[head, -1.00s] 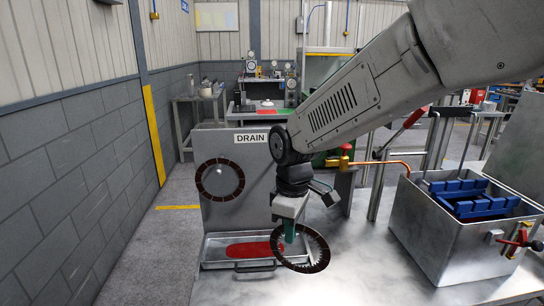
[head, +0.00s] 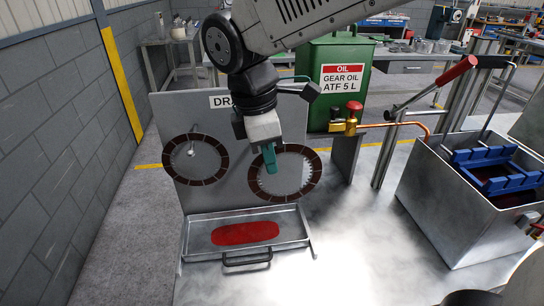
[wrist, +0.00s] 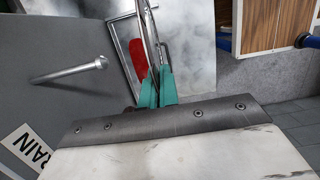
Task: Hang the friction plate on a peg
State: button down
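A friction plate (head: 315,188), a dark ring with a toothed inner edge, is held upright before the right half of the grey drain board (head: 228,199). My gripper (head: 269,161) is shut on its upper left rim. In the wrist view the teal fingers (wrist: 154,90) pinch the plate (wrist: 149,35), which shows edge-on. A bare metal peg (wrist: 66,74) juts from the board there; its tip is apart from the plate. In the head view I cannot see this peg. A second friction plate (head: 167,160) hangs on the left peg (head: 191,152).
A drip tray (head: 196,245) with a red patch (head: 245,233) lies below the board. A green oil can (head: 323,85) with a tap and copper pipe (head: 405,125) stands at right. A metal box (head: 450,220) with a blue rack (head: 495,167) is further right.

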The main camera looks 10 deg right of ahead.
jog(key=w+f, duration=0.1)
jog(key=w, duration=0.8)
jog(key=shift+w+f, duration=0.3)
jog(key=shift+f, duration=0.05)
dwell(0.8)
jog(key=c, duration=1.6)
grip_release()
jog(key=shift+a+r, duration=0.2)
jog(key=shift+r, duration=0.95)
jog(key=shift+a+r, duration=0.25)
jog(key=shift+r, duration=0.9)
jog(key=shift+a+r, duration=0.2)
jog(key=shift+r, duration=0.95)
